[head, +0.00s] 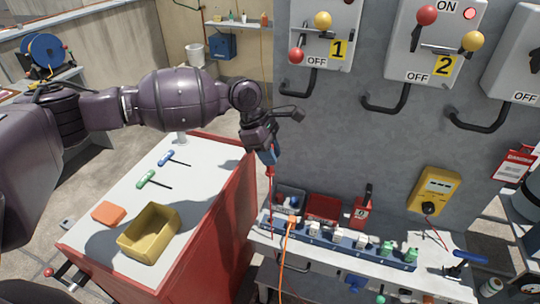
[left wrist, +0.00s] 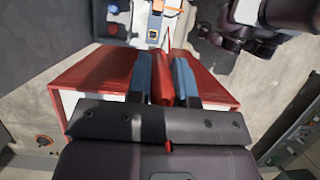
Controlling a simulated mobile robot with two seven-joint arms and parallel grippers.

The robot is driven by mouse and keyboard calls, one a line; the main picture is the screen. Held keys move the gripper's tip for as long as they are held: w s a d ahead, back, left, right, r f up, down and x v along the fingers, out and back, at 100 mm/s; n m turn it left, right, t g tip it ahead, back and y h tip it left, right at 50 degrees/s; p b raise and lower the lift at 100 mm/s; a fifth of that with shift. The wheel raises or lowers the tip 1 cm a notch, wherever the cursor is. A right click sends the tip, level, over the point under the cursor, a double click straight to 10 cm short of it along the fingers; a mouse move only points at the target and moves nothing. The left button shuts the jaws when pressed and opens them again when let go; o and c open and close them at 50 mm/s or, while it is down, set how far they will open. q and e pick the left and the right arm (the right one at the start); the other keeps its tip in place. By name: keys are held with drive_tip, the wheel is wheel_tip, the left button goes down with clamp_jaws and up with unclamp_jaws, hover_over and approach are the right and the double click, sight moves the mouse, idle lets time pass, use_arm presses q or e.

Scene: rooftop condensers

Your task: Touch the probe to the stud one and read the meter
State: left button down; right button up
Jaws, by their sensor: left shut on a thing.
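My left gripper (head: 271,156) points down over the left end of the white shelf and is shut on the red probe (head: 270,190). In the left wrist view, the red probe (left wrist: 162,78) sits between the blue fingers (left wrist: 183,78). Its thin shaft reaches down near the left end of the blue stud strip (head: 340,242); I cannot tell whether the tip touches anything. The strip carries several white and green-capped studs; a label for stud one is not readable. The yellow meter (head: 436,192) is on the grey panel; its reading is too small to read. My right gripper is out of view.
A dark bin (head: 290,199) and a red bin (head: 323,207) stand behind the strip. An orange cable (head: 284,262) hangs over the front. The red cart (head: 215,225) at left holds a yellow tray (head: 176,232) and T-handled tools. Switch boxes (head: 432,52) with bent handles hang above.

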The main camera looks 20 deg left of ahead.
use_arm(q)
drive_tip(key=shift+r, duration=1.6)
drive_tip(key=c, duration=1.6)
unclamp_jaws()
clamp_jaws()
